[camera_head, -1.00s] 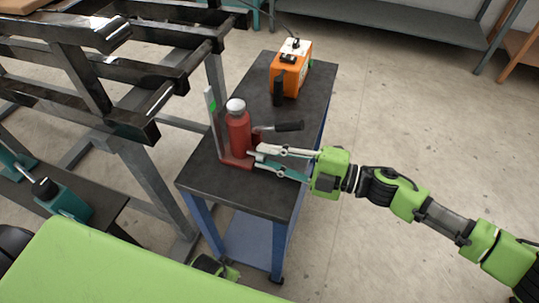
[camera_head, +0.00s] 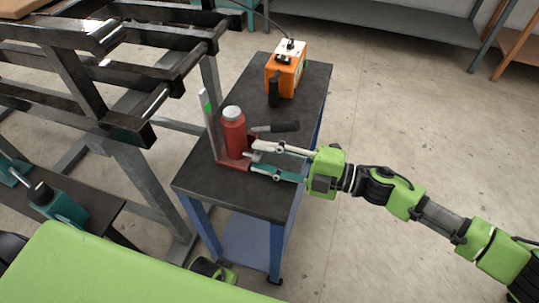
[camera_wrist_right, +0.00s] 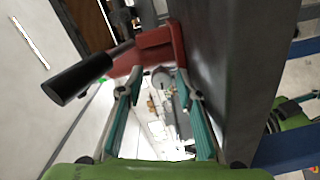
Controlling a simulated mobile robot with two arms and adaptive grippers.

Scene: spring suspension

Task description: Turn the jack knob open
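The red jack (camera_head: 235,133) with a silver cap stands upright on the black-topped cart (camera_head: 245,196). Its black-gripped handle (camera_head: 282,127) points right; the grip also shows in the right wrist view (camera_wrist_right: 76,79). My right gripper (camera_head: 254,157) is at the jack's lower right side, its fingers apart. In the right wrist view its fingertips (camera_wrist_right: 160,72) are on either side of a small round grey part (camera_wrist_right: 160,77), perhaps the knob; contact is unclear. A green part, probably my left gripper (camera_head: 212,268), shows low beside the cart; its fingers cannot be made out.
An orange box (camera_head: 287,77) with a black part stands at the cart's far end. An upright plate with a green mark (camera_head: 208,107) rises beside the jack. A dark metal frame (camera_head: 130,125) stands close on the left. Open floor lies right of the cart.

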